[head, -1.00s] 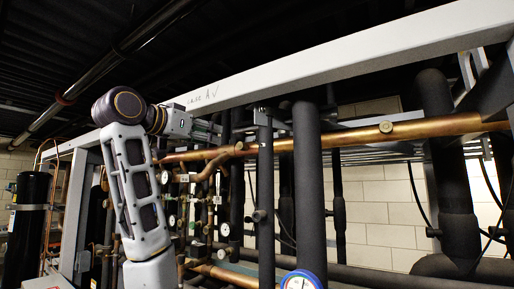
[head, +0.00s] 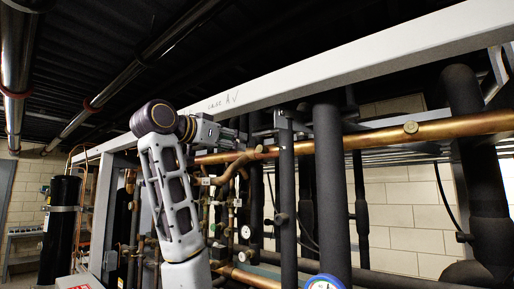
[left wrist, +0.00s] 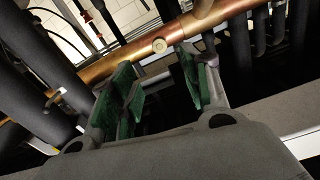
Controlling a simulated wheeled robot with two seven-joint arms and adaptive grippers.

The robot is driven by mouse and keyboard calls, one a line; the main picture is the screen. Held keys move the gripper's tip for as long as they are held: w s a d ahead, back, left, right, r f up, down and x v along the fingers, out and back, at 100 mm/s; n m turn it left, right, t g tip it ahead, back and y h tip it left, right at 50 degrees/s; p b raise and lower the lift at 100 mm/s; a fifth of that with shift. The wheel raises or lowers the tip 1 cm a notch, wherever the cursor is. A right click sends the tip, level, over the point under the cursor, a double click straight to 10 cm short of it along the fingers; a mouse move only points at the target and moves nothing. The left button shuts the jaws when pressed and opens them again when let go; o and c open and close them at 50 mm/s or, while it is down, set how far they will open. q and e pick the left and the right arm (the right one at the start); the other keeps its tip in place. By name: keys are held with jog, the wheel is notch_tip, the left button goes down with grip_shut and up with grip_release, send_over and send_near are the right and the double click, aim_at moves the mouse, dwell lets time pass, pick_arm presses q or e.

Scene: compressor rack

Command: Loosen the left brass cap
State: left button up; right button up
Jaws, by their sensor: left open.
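The left brass cap (head: 259,149) is a small round fitting on the long copper pipe (head: 340,139). A second brass cap (head: 411,127) sits further right on the same pipe. My left gripper (head: 239,134) is beside the left cap, up and to its left in the head view. In the left wrist view a round cap (left wrist: 159,45), seemingly the left one, lies beyond the green-padded fingertips of my left gripper (left wrist: 164,72). The fingers are apart with nothing between them, and the cap is not touched. My right gripper is out of view.
A grey frame beam (head: 340,75) runs above the pipe, close over my left gripper. Thick black insulated pipes (head: 331,190) stand in front of the copper pipe, right of the left cap. A blue-rimmed gauge (head: 324,283) is at the bottom.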

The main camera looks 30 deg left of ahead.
aim_at(259, 148)
pick_arm(q)
jog(key=w+p, duration=0.1)
jog(key=w, duration=0.3)
jog(key=w+p, duration=0.1)
jog(key=w, duration=0.3)
jog(key=w+d+p, duration=0.1)
jog(key=w+p, duration=0.1)
jog(key=w, duration=0.2)
jog(key=c, duration=1)
